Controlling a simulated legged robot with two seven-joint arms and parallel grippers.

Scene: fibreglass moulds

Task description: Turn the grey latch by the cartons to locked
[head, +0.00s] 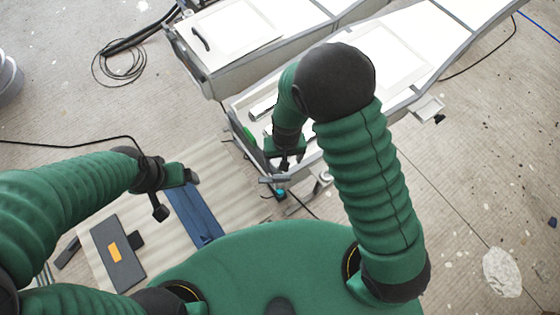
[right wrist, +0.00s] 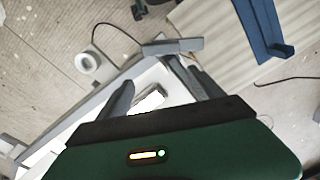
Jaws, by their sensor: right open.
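A grey bar (right wrist: 172,46), which may be the latch, lies just beyond my right fingertips in the right wrist view, at the end of a white mould. In the head view a small grey piece (head: 272,180) shows at the same place, below the gripper. My right gripper (head: 285,160) is open, and its two fingers are spread with nothing between them in the right wrist view (right wrist: 158,78). I cannot tell whether the right finger touches the bar. My left gripper (head: 178,175) is over the mat; its jaws are unclear. No cartons are recognisable.
White moulds (head: 238,35) fill the top. A blue channel-shaped piece (head: 195,215) and a dark grey panel with an orange label (head: 118,255) lie on the pale mat (head: 90,262). Black cable (head: 122,70) is coiled at the upper left. The floor at right is mostly clear.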

